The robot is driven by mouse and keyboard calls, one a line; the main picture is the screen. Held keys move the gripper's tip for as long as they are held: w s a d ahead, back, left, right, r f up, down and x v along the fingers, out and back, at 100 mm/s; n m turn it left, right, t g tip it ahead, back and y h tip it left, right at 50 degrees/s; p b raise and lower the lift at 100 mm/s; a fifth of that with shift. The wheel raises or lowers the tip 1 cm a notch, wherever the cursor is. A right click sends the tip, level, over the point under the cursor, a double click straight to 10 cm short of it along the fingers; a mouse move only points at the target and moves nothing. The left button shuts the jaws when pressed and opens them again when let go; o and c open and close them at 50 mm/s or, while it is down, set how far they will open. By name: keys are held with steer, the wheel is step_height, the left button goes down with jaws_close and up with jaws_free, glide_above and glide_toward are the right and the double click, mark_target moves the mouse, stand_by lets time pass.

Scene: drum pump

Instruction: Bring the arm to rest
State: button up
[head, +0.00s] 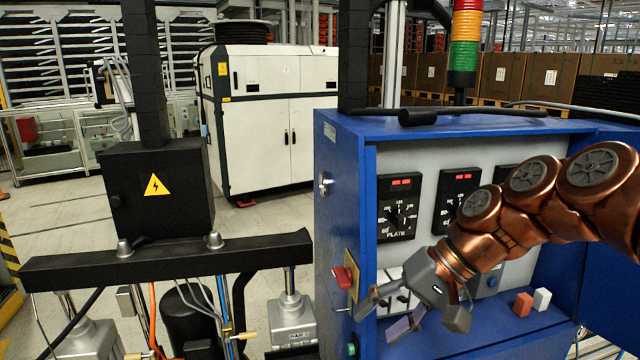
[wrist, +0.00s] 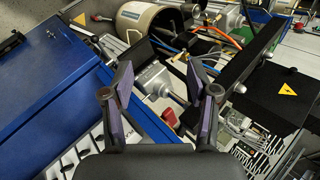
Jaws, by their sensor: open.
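My gripper (head: 384,316) is at the end of my copper-coloured arm, which reaches in from the right in the head view. It is in front of the lower left part of the open blue control cabinet (head: 342,200). The jaws are apart with nothing between them. In the wrist view my gripper (wrist: 160,92) also shows two spread fingers with purple-grey pads. A red rotary switch (head: 345,280) on the cabinet's side is just left of the fingers. It seems to show between the fingers in the wrist view (wrist: 170,117), apart from both pads.
A black box (head: 157,190) with a warning sign stands on a dark beam (head: 168,263) at left. Dial gauges (head: 398,207) line the panel behind my arm. A red block (head: 523,304) and a white block (head: 542,299) sit on the cabinet ledge. Hoses run below the beam.

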steer(key=s+d+f+g+h, duration=0.1)
steer(key=s+f+h, duration=0.2)
steer(key=s+f, duration=0.4)
steer(key=s, duration=0.2)
steer(key=shift+s+f+n+h, duration=0.15)
steer(key=shift+s+n+h, duration=0.15)
steer(key=shift+s+n, duration=0.1)
steer(key=s+d+f+h, duration=0.1)
steer(key=s+d+f, duration=0.1)
steer(key=s, duration=0.1)
steer(key=s+d+f+h, duration=0.2)
steer(key=s+d+f, duration=0.1)
steer(key=s, duration=0.1)
steer(key=s+d+f+g+h, duration=0.1)
steer(key=s+d+f, duration=0.1)
steer(key=s, duration=0.2)
steer(key=shift+s+d+f, duration=0.1)
steer(key=shift+d+f, duration=0.2)
steer(key=shift+d, duration=0.1)
steer(key=shift+c, duration=0.2)
